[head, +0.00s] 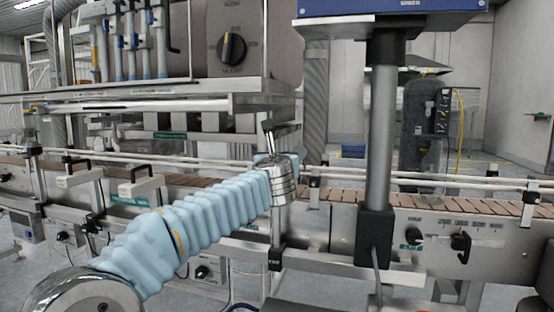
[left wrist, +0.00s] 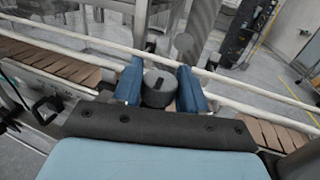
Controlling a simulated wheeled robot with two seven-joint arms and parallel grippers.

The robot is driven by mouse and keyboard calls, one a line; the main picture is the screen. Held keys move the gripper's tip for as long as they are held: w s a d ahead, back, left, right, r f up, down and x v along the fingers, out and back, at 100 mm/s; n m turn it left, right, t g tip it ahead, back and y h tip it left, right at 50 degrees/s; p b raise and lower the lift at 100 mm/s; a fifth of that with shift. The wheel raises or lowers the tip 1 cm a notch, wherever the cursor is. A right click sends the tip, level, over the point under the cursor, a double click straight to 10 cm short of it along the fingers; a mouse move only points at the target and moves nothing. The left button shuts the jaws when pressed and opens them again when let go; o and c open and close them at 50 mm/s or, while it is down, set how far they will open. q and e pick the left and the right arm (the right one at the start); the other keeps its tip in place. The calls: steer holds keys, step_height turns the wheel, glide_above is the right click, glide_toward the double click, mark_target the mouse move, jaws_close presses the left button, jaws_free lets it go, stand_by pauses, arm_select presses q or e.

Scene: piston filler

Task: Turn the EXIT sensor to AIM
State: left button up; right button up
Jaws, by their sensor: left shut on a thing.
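My left arm reaches in from the lower left in the head view, and its left gripper (head: 268,159) is at the conveyor's near guide rail. In the left wrist view the two blue fingers of the left gripper (left wrist: 159,82) stand on either side of a grey round knob-like sensor body (left wrist: 158,92) with a dark mark on top, and are shut on it. In the head view the wrist and fingers mostly hide this body. No EXIT or AIM lettering can be read. My right gripper is in neither view.
The conveyor (head: 355,198) with brown slats and pale guide rails (head: 400,176) runs across the scene. A grey post (head: 380,130) stands close to the right. Two white sensor brackets (head: 140,187) sit to the left. A panel with a dark dial (head: 232,48) is above.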

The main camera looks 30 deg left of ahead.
arm_select(q)
steer(key=o, duration=1)
steer(key=shift+c, duration=0.2)
steer(key=b+v, duration=0.2)
steer(key=v, duration=1.1)
steer(key=shift+s+d, duration=0.25)
steer(key=shift+s, duration=0.05)
